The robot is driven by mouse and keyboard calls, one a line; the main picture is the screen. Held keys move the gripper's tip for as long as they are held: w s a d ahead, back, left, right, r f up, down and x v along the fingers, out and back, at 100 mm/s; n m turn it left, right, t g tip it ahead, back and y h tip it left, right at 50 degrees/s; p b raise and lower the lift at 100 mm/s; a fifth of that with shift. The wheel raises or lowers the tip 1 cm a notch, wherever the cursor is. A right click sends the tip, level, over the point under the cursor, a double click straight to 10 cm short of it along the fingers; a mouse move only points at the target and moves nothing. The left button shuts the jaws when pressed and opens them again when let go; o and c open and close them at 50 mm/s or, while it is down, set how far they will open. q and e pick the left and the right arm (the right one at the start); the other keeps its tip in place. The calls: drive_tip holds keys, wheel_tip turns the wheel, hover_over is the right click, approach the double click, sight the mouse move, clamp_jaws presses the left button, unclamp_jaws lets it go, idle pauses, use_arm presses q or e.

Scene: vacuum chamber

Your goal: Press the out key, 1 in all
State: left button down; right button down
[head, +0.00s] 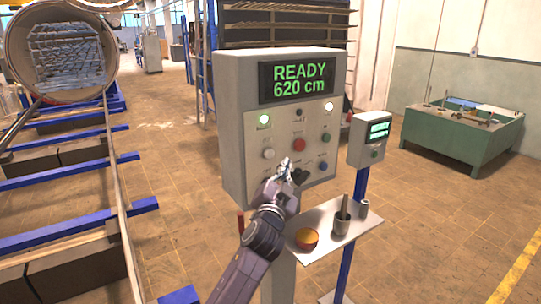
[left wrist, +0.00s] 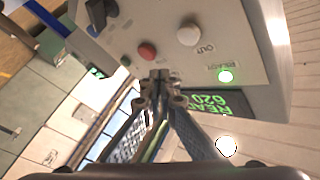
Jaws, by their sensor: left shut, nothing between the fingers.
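The out key is a white round button (left wrist: 189,33) with the label OUT beside it in the left wrist view. In the head view it is the pale button (head: 268,153) at the panel's left, below the lit green READY lamp (head: 264,119). My left gripper (head: 285,163) is shut and empty in front of the panel's lower middle, right of and a little below the out key in that view. In the left wrist view its closed fingertips (left wrist: 160,76) appear below the red button (left wrist: 147,51), apart from the out key. My right gripper is in neither view.
The grey control box (head: 233,130) has a display reading READY 620 cm, a red button (head: 299,145) and other controls. A shelf (head: 358,229) with an orange bowl (head: 306,239) and a mortar-like cup (head: 342,222) is below. A smaller box (head: 369,141) stands at right.

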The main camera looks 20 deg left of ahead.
sight(269, 154)
use_arm(q)
drive_tip(key=shift+w+a, duration=0.75)
drive_tip(key=shift+a, duration=0.25)
drive_tip(key=shift+w+a, duration=0.75)
drive_tip(key=shift+a, duration=0.2)
drive_tip(key=shift+a, duration=0.1)
drive_tip(key=shift+w+a, duration=0.25)
